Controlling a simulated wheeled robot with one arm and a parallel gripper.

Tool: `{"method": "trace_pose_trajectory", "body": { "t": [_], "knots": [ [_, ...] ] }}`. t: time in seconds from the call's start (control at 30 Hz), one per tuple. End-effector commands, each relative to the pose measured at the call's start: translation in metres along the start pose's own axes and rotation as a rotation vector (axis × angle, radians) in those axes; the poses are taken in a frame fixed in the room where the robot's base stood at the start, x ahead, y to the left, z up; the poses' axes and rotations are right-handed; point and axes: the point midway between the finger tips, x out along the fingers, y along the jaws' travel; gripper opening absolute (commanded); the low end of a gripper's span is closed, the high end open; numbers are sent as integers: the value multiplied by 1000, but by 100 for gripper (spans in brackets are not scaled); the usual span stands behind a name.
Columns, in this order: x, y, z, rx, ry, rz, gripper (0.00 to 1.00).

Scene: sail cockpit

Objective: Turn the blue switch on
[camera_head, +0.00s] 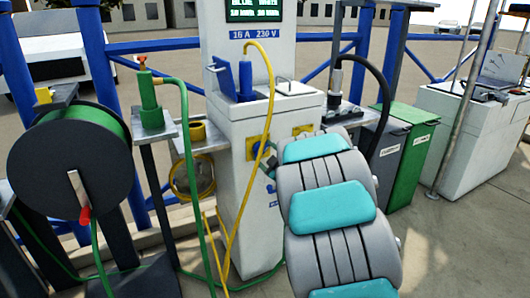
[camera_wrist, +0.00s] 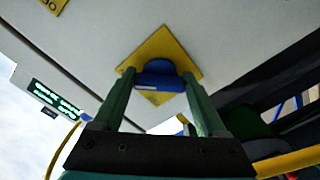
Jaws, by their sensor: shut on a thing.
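The blue switch (camera_wrist: 160,68) is a rounded blue knob on a yellow diamond-shaped plate (camera_wrist: 158,45), fixed to the white pedestal's face in the wrist view. My gripper (camera_wrist: 160,78) has its two dark green fingers on either side of the knob, shut on it. In the head view the yellow plate (camera_head: 254,150) is on the front of the white pedestal (camera_head: 236,190). My arm, grey with teal pads, reaches up to it from the lower right and hides part of the pedestal. The knob itself is hard to make out there.
A second yellow plate (camera_head: 302,130) is to the right on the pedestal. A blue plug (camera_head: 245,82) with a yellow cable (camera_head: 240,215) stands on top; the cable hangs close to my gripper. A hose reel (camera_head: 75,160) is at left, a green bin (camera_head: 412,150) at right.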

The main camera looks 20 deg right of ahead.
Motion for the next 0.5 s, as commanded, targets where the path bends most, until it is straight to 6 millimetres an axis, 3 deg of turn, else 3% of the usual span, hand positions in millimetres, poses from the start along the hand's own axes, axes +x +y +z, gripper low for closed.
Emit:
{"method": "trace_pose_trajectory", "body": {
  "t": [0.43, 0.47, 0.5],
  "knots": [
    [0, -2, 1, 11, -2, -3, 19],
    [0, -2, 1, 11, -2, -3, 77],
    [0, -2, 1, 10, -2, -2, 82]
  ]
}}
